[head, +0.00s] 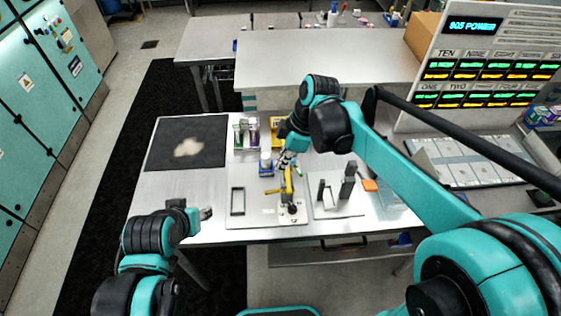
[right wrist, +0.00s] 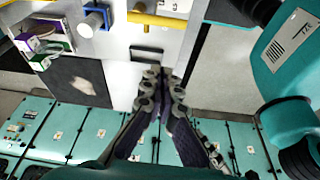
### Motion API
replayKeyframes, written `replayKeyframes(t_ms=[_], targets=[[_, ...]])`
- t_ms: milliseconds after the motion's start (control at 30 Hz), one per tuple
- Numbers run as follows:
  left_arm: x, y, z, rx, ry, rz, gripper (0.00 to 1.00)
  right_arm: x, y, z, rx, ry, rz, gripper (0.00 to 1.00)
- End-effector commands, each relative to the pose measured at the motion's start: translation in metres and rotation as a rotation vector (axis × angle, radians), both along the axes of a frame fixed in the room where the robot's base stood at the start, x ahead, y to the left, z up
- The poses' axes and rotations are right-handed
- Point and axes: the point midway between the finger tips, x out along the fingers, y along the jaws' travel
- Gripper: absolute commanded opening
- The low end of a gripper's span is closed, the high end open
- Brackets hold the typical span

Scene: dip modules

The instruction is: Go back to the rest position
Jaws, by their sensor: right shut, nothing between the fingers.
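My right gripper (head: 287,158) is above the middle of the work table (head: 160,205), beyond a yellow-armed device (head: 287,185) and close to a white bottle in a blue holder (head: 266,162). In the right wrist view its fingers (right wrist: 163,85) meet at the tips with nothing between them. My left gripper (head: 206,213) is low at the table's front left edge, apart from the objects there. It is small and dark, and I cannot tell its finger opening.
A black mat with a pale patch (head: 208,130) lies at the table's left. A black rectangular frame (head: 237,201), boxes (head: 240,138) and dark upright blocks (head: 347,185) stand near the right gripper. A display panel (head: 480,60) stands at the back right. Teal cabinets (head: 35,110) line the left.

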Motion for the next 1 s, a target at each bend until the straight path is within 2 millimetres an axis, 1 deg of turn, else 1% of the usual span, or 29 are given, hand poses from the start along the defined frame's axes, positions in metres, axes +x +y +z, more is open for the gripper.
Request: replayKeyframes(t_ms=[267,367,467,567,700,800,900,1000], targets=[[0.0,0.0,-0.001,0.0,0.0,0.0,0.4,-0.001,-0.001,-0.001,-0.001,0.0,-0.009,0.0],[0.0,0.0,-0.009,0.0,0.0,0.0,0.4,-0.007,-0.008,-0.006,-0.009,-0.008,-0.078,0.0],[0.0,0.0,-0.026,0.0,0.0,0.0,0.4,-0.022,-0.025,-0.019,-0.021,-0.028,-0.248,0.0],[0.0,0.0,-0.048,0.0,0.0,0.0,0.4,-0.043,-0.049,-0.038,-0.022,-0.064,-0.496,0.0],[0.0,0.0,-0.077,0.0,0.0,0.0,0.4,-0.074,-0.083,-0.071,0.018,-0.127,-0.859,0.0],[0.0,0.0,-0.094,0.0,0.0,0.0,0.4,-0.093,-0.104,-0.094,0.072,-0.173,-1.087,0.0],[0.0,0.0,-0.107,0.0,0.0,0.0,0.4,-0.107,-0.119,-0.114,0.134,-0.21,-1.266,0.0],[0.0,0.0,-0.115,0.0,0.0,0.0,0.4,-0.116,-0.129,-0.127,0.186,-0.236,-1.385,0.0]])
